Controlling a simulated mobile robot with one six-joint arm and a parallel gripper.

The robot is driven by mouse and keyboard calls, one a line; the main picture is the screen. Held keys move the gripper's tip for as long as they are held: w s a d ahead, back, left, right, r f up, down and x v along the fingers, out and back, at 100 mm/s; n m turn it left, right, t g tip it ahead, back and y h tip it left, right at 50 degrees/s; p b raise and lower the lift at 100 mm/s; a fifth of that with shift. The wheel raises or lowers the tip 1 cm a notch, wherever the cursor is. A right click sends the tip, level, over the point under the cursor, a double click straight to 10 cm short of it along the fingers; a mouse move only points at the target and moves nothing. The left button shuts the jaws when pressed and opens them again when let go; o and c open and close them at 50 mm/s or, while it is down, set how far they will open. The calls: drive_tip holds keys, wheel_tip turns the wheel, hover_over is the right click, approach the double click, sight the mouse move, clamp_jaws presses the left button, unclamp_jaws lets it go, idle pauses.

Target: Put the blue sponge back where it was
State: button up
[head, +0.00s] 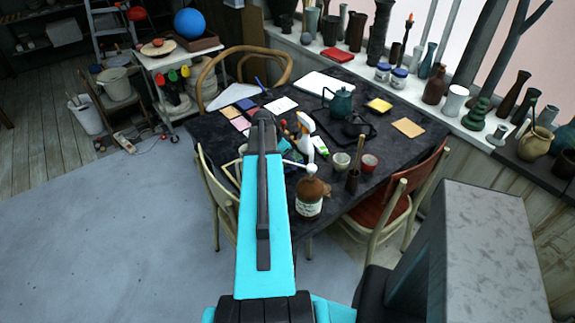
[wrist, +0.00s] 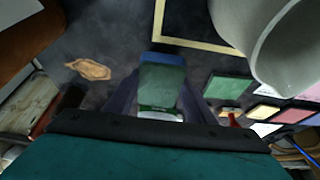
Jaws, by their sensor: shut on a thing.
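My gripper (wrist: 160,88) shows in the wrist view with its two dark fingers on either side of a small block. It is shut on this block, the sponge (wrist: 163,75), which has a blue far edge and a green face towards the camera. The dark tabletop (wrist: 115,45) lies beyond the sponge. I cannot tell how high the sponge is above it. In the head view my arm reaches over the dark table (head: 345,180) and hides the gripper and the sponge.
A pale-rimmed dark panel (wrist: 200,22), a large grey vessel (wrist: 275,40), a tan flat piece (wrist: 88,69) and a green square (wrist: 228,88) surround the sponge.

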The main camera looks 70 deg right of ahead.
drive_tip(key=shift+f, duration=0.1)
drive_tip(key=shift+f+p, duration=0.6)
drive_tip(key=shift+f, duration=1.2)
drive_tip(key=shift+f, duration=0.15)
drive_tip(key=o, duration=1.1)
drive_tip(key=shift+r, duration=0.25)
drive_tip(key=shift+b+v, duration=1.5)
drive_tip(key=shift+v, duration=4.45)
